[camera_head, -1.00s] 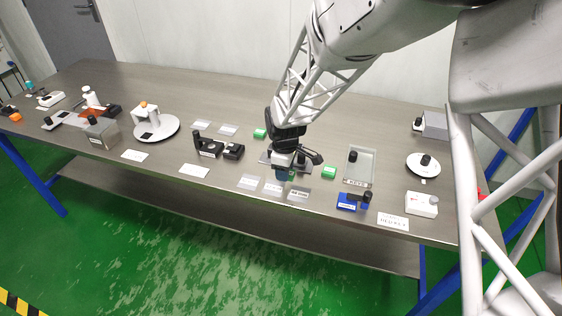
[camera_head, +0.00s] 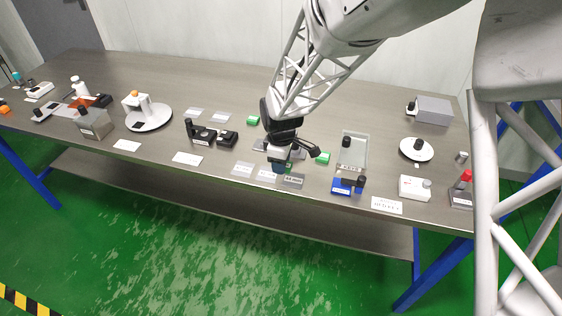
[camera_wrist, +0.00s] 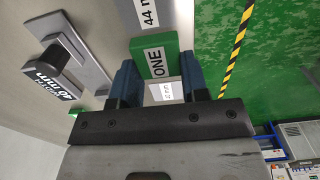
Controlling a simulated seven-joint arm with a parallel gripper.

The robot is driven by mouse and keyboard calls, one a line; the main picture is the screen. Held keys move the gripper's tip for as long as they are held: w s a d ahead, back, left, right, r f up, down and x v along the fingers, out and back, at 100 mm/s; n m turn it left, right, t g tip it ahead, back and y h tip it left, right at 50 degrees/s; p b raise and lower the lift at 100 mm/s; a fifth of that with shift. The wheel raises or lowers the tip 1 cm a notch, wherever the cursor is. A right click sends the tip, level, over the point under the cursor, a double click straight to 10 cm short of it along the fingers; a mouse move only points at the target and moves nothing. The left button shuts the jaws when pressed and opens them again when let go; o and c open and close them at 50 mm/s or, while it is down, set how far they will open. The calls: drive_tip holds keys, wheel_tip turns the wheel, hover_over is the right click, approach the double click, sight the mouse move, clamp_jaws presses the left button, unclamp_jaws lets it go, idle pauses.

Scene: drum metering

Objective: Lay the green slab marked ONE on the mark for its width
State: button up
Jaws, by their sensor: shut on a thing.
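The green slab marked ONE (camera_wrist: 155,58) is held between the two dark blue fingers of my gripper (camera_wrist: 160,78) in the wrist view, its label facing the camera. A pale plate marked 44 mm (camera_wrist: 148,13) lies just beyond the slab, and another small mm label (camera_wrist: 167,92) shows between the fingers. In the head view my gripper (camera_head: 279,167) is low over the row of grey mark plates near the table's front edge, close to the right plate (camera_head: 293,181) and middle plate (camera_head: 267,175). I cannot tell whether the slab touches the surface.
A gauge with a black knob (camera_wrist: 54,57) lies left in the wrist view. Two other green blocks (camera_head: 253,120) (camera_head: 322,158) lie behind and right of my gripper. A clear tray (camera_head: 353,150) and a blue block (camera_head: 342,188) stand to the right. The table's front edge is close.

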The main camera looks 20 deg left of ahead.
drive_tip(key=s+a+n, duration=0.3)
drive_tip(key=s+n, duration=0.1)
drive_tip(key=s, duration=0.7)
drive_tip(key=shift+s+a+f+n, duration=0.15)
drive_tip(key=shift+s+a+n, duration=0.1)
drive_tip(key=shift+a+n, duration=0.1)
drive_tip(key=shift+w+a, duration=0.1)
drive_tip(key=shift+w, duration=0.05)
hover_over(239, 170)
drive_tip(key=shift+w+f, duration=0.15)
drive_tip(key=shift+f, duration=0.6)
idle(0.3)
drive_tip(key=shift+f, duration=1.75)
drive_tip(key=shift+f, duration=0.1)
